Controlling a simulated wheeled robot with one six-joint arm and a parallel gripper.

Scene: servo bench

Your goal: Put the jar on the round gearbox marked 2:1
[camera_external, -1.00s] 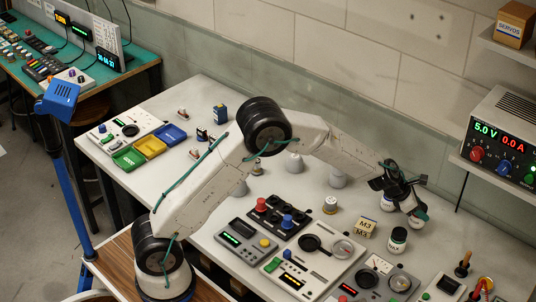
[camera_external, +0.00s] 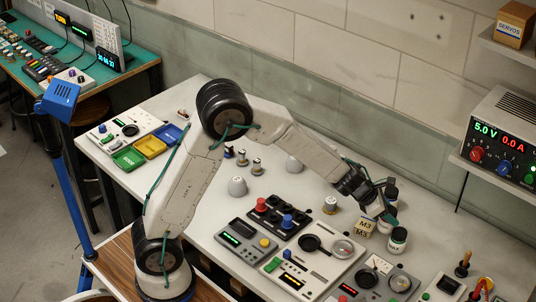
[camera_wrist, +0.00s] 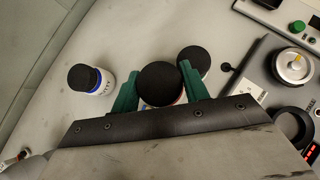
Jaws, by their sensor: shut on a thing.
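My gripper (camera_wrist: 159,88) is shut on a jar with a black lid (camera_wrist: 160,82), held between its green fingers. In the external view the gripper (camera_external: 384,213) is over the right part of the bench, and the held jar is largely hidden there. A second black-lidded jar (camera_external: 398,240) stands just in front of it; it also shows in the wrist view (camera_wrist: 197,60), right of the held jar. A third jar (camera_external: 391,193) stands behind the gripper, on the left in the wrist view (camera_wrist: 92,80). Grey dome-shaped bodies (camera_external: 237,187) stand further left; no 2:1 mark is legible.
A box marked M3 (camera_external: 363,227) and a small round white part (camera_external: 330,205) stand left of the jars. Control panels (camera_external: 313,262) line the bench's front. Yellow and blue bins (camera_external: 150,147) are at the far left.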

